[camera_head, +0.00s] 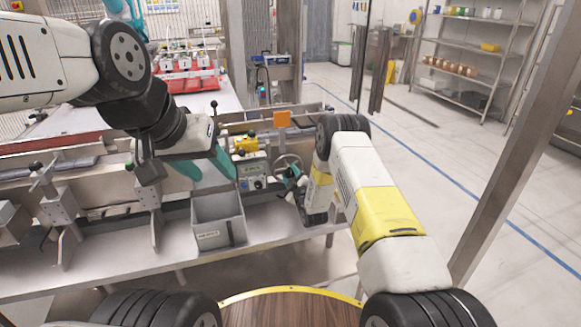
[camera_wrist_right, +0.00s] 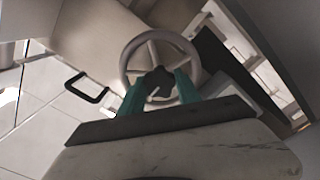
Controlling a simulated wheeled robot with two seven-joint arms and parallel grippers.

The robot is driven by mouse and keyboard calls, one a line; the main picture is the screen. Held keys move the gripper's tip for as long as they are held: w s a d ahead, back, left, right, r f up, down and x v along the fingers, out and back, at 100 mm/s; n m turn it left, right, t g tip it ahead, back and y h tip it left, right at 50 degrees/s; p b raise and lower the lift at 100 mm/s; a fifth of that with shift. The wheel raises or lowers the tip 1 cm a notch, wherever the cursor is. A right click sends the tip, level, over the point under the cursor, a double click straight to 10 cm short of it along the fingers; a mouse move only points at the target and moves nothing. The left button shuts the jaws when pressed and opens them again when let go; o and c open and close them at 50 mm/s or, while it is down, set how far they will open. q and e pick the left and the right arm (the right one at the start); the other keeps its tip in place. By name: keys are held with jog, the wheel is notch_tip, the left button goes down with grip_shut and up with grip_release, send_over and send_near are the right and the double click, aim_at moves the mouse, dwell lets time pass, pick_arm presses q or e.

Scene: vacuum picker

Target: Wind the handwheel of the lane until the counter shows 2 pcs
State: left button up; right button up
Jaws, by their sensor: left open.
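The handwheel (camera_head: 289,161) is a grey spoked ring on the lane's front, right of a small control box (camera_head: 250,172). The box has a display and knobs; the reading is too small to make out. In the right wrist view the handwheel (camera_wrist_right: 127,62) faces me with a dark hub (camera_wrist_right: 158,80). My right gripper (camera_wrist_right: 160,84) has its teal fingers apart, one on each side of the hub; I cannot tell whether they touch it. It partly hides the wheel in the head view (camera_head: 291,178). My left gripper (camera_head: 207,164) is open and empty above a grey bin.
The grey bin (camera_head: 207,237) with a label stands on the bench's front edge, left of the control box. A yellow part (camera_head: 246,143) and an orange plate (camera_head: 282,118) sit above the box. A black handle (camera_wrist_right: 86,88) is left of the wheel. Open floor lies right.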

grip_shut()
jog(key=m, duration=0.4)
jog(key=shift+m, duration=2.3)
jog(key=o, duration=0.9)
grip_release()
jog(key=shift+d, duration=0.1)
